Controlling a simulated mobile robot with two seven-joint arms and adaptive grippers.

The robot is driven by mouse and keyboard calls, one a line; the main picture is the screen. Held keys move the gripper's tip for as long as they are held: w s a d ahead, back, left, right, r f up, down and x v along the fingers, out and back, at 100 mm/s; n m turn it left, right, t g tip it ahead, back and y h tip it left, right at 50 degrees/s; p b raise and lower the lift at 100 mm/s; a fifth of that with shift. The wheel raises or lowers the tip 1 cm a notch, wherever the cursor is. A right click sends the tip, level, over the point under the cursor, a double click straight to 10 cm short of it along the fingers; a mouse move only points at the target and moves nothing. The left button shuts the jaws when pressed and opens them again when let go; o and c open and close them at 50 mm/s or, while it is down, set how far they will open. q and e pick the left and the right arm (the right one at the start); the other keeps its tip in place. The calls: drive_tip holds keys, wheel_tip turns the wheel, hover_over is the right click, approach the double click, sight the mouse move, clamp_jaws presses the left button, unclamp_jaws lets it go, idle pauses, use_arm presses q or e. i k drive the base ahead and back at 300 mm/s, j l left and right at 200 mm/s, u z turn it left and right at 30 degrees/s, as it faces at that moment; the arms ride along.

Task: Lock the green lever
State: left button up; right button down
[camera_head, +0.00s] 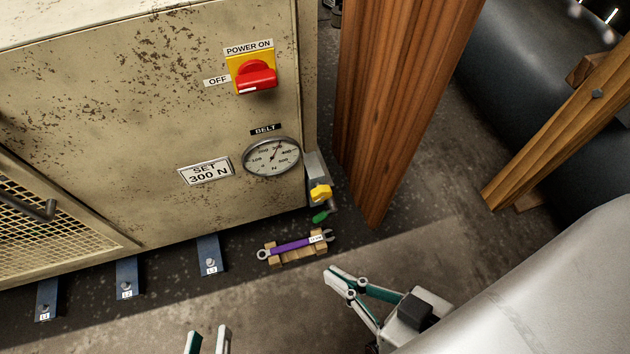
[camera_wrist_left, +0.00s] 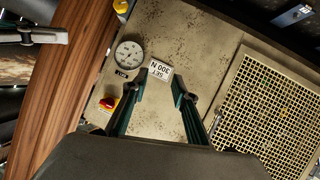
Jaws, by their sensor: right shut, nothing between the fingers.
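The green lever (camera_head: 320,217) is small and sticks out below a yellow knob (camera_head: 320,193) at the lower right corner of the machine cabinet. The yellow knob also shows at the top edge of the left wrist view (camera_wrist_left: 120,6); I cannot make out the green lever there. My right gripper (camera_head: 336,276) is shut and empty, below the lever in the head view and apart from it. My left gripper (camera_head: 208,338) is open and empty at the bottom edge; its spread fingers (camera_wrist_left: 158,80) face the cabinet front in the left wrist view.
A purple wrench (camera_head: 290,246) lies on a wooden holder just left of and below the lever. The cabinet (camera_head: 120,110) carries a round belt gauge (camera_head: 271,157) and a red switch (camera_head: 256,77). A thick wooden post (camera_head: 395,90) stands close right of the lever. Some floor is clear.

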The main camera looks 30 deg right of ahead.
sight(323, 215)
drive_tip(key=i+j+z, duration=0.1)
drive_tip(key=j+z, duration=0.15)
drive_tip(key=j, duration=0.5)
drive_tip(key=j+z, duration=0.25)
drive_tip(key=j, duration=0.5)
drive_tip(key=i, duration=0.05)
